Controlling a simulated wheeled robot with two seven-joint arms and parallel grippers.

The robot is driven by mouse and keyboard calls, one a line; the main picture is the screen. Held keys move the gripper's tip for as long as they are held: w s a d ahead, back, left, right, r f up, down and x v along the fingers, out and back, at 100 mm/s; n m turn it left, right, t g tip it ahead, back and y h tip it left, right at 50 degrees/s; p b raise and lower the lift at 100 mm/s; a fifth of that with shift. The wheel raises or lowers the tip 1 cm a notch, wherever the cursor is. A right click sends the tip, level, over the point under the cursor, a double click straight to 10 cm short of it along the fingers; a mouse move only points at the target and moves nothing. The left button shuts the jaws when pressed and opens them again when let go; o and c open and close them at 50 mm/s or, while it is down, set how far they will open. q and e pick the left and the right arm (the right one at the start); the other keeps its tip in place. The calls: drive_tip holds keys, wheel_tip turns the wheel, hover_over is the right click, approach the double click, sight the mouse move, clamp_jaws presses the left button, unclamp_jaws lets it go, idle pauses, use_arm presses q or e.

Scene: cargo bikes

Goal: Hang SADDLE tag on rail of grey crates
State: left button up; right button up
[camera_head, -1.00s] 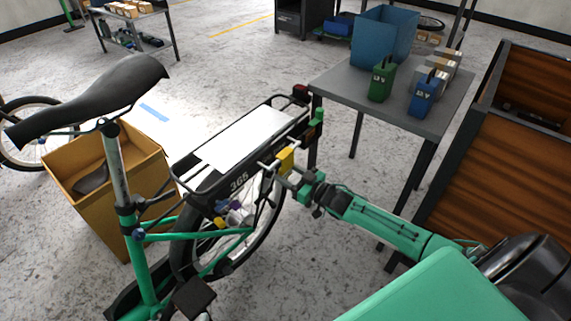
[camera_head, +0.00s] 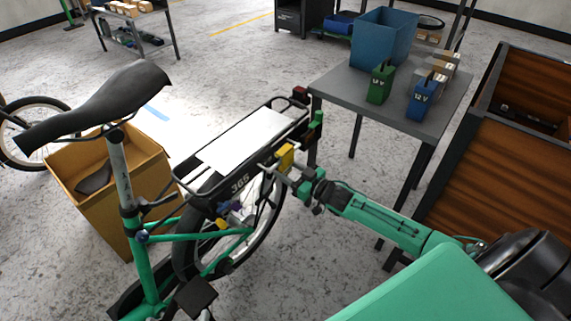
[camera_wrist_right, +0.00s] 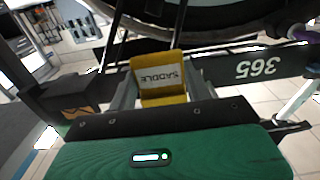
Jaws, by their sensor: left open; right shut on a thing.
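I cannot tell whether the tag touches the rack. No grey crates or crate rail can be made out. My left gripper is not in view.
The bicycle's black saddle (camera_head: 105,100) stands at left, above a cardboard bin (camera_head: 115,215). A grey table (camera_head: 350,90) holds a blue bin (camera_head: 384,36) and green (camera_head: 380,84) and blue (camera_head: 422,100) 12 V blocks. A wooden cargo box (camera_head: 510,180) stands at right.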

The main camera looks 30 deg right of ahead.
drive_tip(key=shift+r, duration=0.25)
drive_tip(key=shift+s, duration=0.1)
drive_tip(key=p+v, duration=0.4)
drive_tip(key=v, duration=0.4)
idle(0.9)
idle(0.5)
